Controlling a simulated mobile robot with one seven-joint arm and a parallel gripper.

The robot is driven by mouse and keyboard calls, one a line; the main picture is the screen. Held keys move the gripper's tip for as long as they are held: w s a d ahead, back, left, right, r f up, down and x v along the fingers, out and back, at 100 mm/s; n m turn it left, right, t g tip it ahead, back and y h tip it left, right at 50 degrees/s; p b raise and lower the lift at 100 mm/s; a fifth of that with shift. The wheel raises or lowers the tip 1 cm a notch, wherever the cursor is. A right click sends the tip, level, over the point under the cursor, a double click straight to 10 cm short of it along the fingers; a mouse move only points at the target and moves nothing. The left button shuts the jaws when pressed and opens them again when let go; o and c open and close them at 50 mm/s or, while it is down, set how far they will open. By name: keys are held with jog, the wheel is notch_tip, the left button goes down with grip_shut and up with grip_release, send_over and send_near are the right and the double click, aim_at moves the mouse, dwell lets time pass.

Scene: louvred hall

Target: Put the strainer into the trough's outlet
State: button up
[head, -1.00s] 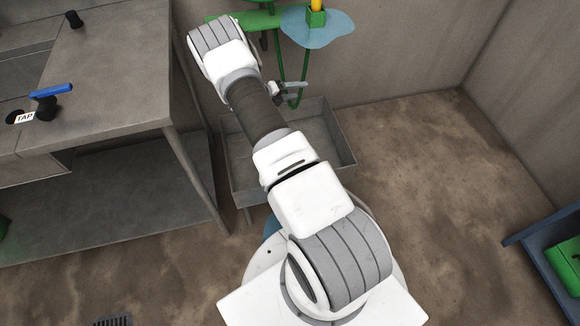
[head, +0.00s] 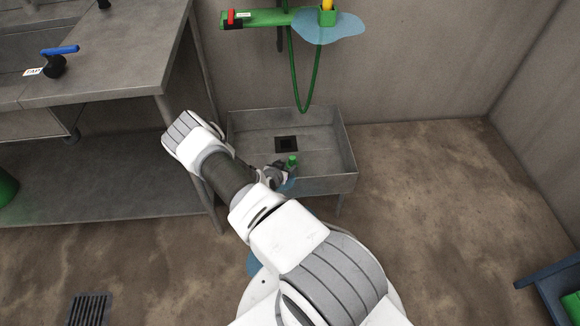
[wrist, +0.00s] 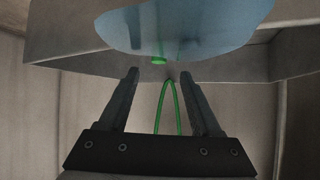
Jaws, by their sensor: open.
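The trough (head: 343,181) is a grey metal basin against the back wall. Its outlet (head: 286,144) looks like a dark square opening in the floor. My gripper (head: 283,171) is low at the trough's near side, open. A small green piece (head: 292,160) stands at its fingertips, nearer to me than the outlet; it may be the strainer, though its lower part is hidden. In the wrist view my gripper (wrist: 159,74) has its fingers apart, with the green piece (wrist: 159,61) lined up between and beyond the tips. I cannot tell whether they touch it.
A green hose (head: 292,75) hangs in a loop behind the trough, below a green wall bracket (head: 255,18). A metal bench (head: 120,75) with a blue-handled tap stands left.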

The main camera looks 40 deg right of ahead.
aim_at(291, 162)
jog(key=shift+n, duration=0.3)
jog(key=b+x, duration=0.4)
jog(key=x, duration=0.1)
jog(key=f+b+x, duration=0.1)
jog(key=b+x, duration=0.1)
jog(key=x, duration=0.1)
jog(key=shift+s+a+b, duration=0.25)
jog(key=shift+a+b, duration=0.05)
jog(key=shift+b, duration=0.05)
jog(key=shift+b+x, duration=0.75)
jog(key=shift+x, duration=0.25)
jog(key=shift+w+d+r, duration=0.1)
jog(key=shift+d+r, duration=0.05)
jog(key=shift+r, duration=0.05)
grip_shut()
